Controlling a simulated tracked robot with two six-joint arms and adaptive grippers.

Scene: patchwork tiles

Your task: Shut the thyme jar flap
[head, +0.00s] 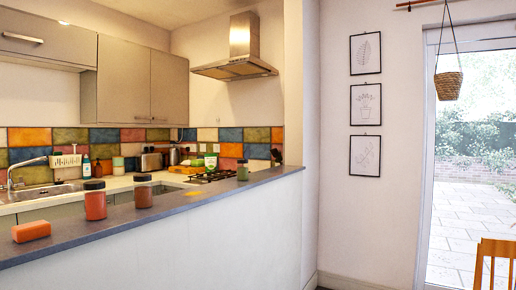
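Three small jars with dark lids stand upright on the grey ledge (225,184) of the half wall. A green jar (242,173) stands at the far right end; its colour would suit thyme, but I can read no label. A red-orange jar (95,206) and a brown-red jar (143,197) stand further left. The jars are too small in view to tell whether any flap is up or down. Neither of my grippers is in view.
An orange block (31,231) lies on the ledge at the left, and a flat yellow patch (194,194) lies near the middle. Behind are a sink (45,191), a hob (210,176) and counter items. A chair (494,262) stands at the lower right.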

